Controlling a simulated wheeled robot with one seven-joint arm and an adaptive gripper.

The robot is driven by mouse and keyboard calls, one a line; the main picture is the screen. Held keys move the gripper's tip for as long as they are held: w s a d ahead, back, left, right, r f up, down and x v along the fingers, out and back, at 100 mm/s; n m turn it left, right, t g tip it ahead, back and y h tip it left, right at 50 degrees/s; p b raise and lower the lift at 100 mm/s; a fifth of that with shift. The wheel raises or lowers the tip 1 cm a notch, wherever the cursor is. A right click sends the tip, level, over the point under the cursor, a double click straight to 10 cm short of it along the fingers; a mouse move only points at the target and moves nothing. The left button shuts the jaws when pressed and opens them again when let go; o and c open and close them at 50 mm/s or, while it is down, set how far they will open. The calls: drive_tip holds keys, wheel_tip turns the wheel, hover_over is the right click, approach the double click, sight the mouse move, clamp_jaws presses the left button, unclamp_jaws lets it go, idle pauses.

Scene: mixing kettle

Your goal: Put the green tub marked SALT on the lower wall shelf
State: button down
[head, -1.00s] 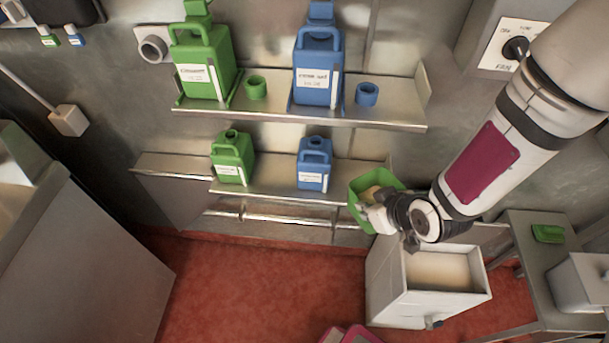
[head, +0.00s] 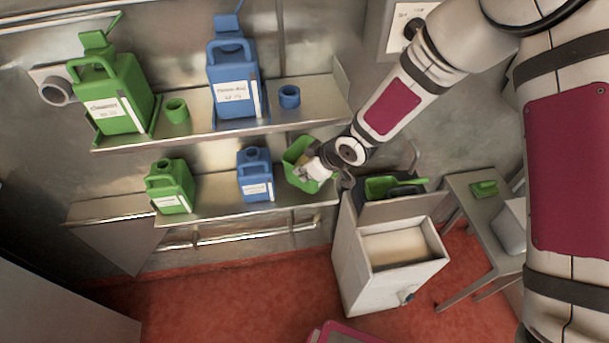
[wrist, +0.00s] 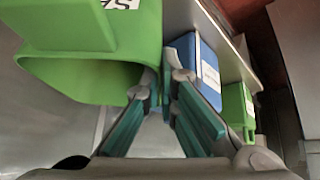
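The green tub (head: 296,153) is at the right end of the lower wall shelf (head: 205,211), right of the blue jug. I cannot tell whether its base touches the shelf. In the wrist view the tub (wrist: 75,50) fills the upper left, with part of a white label reading "SA" and its open mouth visible. My gripper (head: 322,170) is at the tub's right side. In the wrist view its teal fingers (wrist: 164,80) converge at the tub's near edge and appear shut on its wall; the tips are partly hidden.
A green jug (head: 172,190) and a blue jug (head: 256,178) stand on the lower shelf. The upper shelf (head: 215,125) overhangs with larger jugs and small cups. A white bin (head: 370,275) stands below right. A metal side table (head: 470,205) is at right.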

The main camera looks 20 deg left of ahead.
drive_tip(key=shift+w+a, duration=0.15)
drive_tip(key=shift+w, duration=0.5)
wheel_tip(320, 180, down, 2)
drive_tip(key=shift+s+a+f+p, duration=0.1)
drive_tip(key=shift+p, duration=0.35)
drive_tip(key=shift+f, duration=0.7)
drive_tip(key=c, duration=2.3)
unclamp_jaws()
drive_tip(key=shift+f, duration=0.15)
drive_tip(key=o, duration=0.5)
